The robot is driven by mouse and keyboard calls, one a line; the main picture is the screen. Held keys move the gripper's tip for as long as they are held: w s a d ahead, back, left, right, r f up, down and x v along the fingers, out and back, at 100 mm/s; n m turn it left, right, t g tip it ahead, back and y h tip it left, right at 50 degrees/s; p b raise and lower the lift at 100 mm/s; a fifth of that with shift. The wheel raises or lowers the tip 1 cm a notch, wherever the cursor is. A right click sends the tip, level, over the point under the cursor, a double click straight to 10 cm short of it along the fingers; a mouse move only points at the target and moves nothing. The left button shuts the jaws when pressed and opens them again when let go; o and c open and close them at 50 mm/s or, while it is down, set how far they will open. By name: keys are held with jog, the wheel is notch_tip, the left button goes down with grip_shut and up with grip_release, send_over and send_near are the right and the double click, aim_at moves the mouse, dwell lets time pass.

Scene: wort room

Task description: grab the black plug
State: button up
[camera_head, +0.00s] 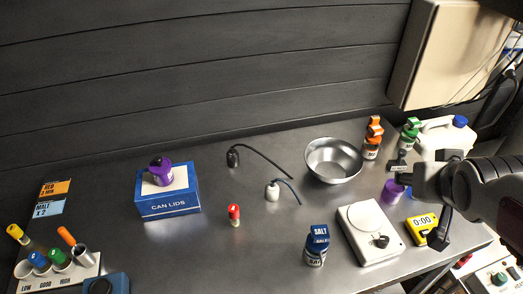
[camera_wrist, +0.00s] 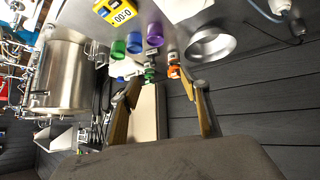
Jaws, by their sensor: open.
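The black plug (camera_head: 233,157) stands on the steel bench near the back wall, with a black cable curving right from its top. A small dark shape that looks like this plug (camera_wrist: 298,27) shows at the upper right of the wrist view. A pale grey-white plug (camera_head: 272,191) with a dark cable is to its front right; it also appears at the top edge of the wrist view (camera_wrist: 280,5). My gripper (camera_wrist: 163,78) is open and empty, its two fingers apart. In the head view it is at the far right, well away from the black plug.
A steel bowl (camera_head: 333,163) stands right of the plugs. A blue CAN LIDS box (camera_head: 168,203) bearing a purple bottle (camera_head: 161,174) is to the left. A red-capped vial (camera_head: 234,214), a SALT bottle (camera_head: 316,246) and a white scale (camera_head: 369,231) are in front.

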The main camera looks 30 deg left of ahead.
jog(key=w+a+f+n+y, duration=0.25)
jog(key=w+a, duration=0.35)
jog(key=a, duration=0.4)
jog(key=n+g+y, duration=0.3)
jog(key=n+y, duration=0.3)
jog(key=y, duration=0.2)
send_near(237, 156)
jog(key=x, duration=0.4)
jog(key=shift+t, duration=0.3)
jog(key=shift+a, duration=0.1)
jog(key=shift+h+x, duration=0.25)
jog(key=shift+x, duration=0.95)
jog(key=shift+f, duration=0.1)
